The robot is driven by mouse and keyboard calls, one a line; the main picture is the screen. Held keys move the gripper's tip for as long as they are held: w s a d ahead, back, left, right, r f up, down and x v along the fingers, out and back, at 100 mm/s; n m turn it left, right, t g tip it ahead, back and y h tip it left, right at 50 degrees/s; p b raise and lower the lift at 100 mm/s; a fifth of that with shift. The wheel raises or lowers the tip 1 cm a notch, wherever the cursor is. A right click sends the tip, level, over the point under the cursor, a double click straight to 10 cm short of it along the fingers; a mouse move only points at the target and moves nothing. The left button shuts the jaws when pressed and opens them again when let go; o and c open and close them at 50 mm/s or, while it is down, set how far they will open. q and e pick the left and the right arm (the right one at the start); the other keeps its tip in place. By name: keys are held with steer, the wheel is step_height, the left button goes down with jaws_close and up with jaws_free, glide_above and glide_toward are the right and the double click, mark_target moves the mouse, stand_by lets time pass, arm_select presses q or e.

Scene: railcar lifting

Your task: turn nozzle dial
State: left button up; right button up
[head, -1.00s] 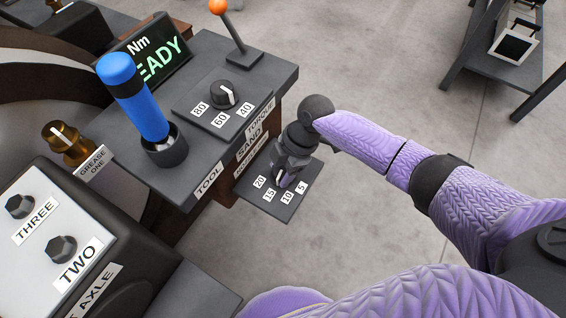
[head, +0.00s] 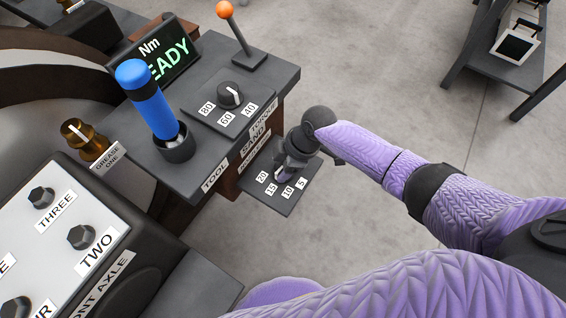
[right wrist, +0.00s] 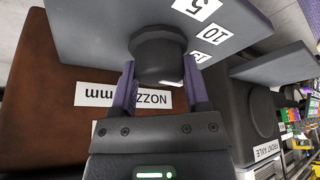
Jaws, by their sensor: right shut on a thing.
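The nozzle dial (right wrist: 158,52) is a dark round knob on a grey plate (head: 290,205) marked 20, 15, 10 and 5. In the right wrist view the plate (right wrist: 90,22) shows 5, 10 and a partly hidden 15. A bit of the dial's white mark shows near the 15 side. My right gripper (right wrist: 160,88) is shut on the dial, one purple finger on each side. In the head view my right gripper (head: 293,163) covers the dial from above. My left gripper is not in view.
Above the nozzle plate, the grey console holds a torque dial (head: 230,95), a blue-handled tool (head: 150,105) in a socket, an orange-knobbed lever (head: 236,30) and a READY display (head: 165,50). An axle control box (head: 60,235) stands at lower left.

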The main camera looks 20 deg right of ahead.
steer(key=o, duration=1.2)
steer(key=shift+o, duration=0.4)
steer(key=shift+d+r, duration=0.1)
steer(key=shift+r, duration=0.1)
arm_select(q)
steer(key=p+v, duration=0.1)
steer(key=p, duration=0.1)
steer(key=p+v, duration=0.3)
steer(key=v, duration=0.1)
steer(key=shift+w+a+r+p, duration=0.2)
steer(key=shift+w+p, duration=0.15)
steer(key=shift+p, duration=0.05)
arm_select(e)
steer(key=v, duration=0.9)
steer(key=shift+r, duration=0.2)
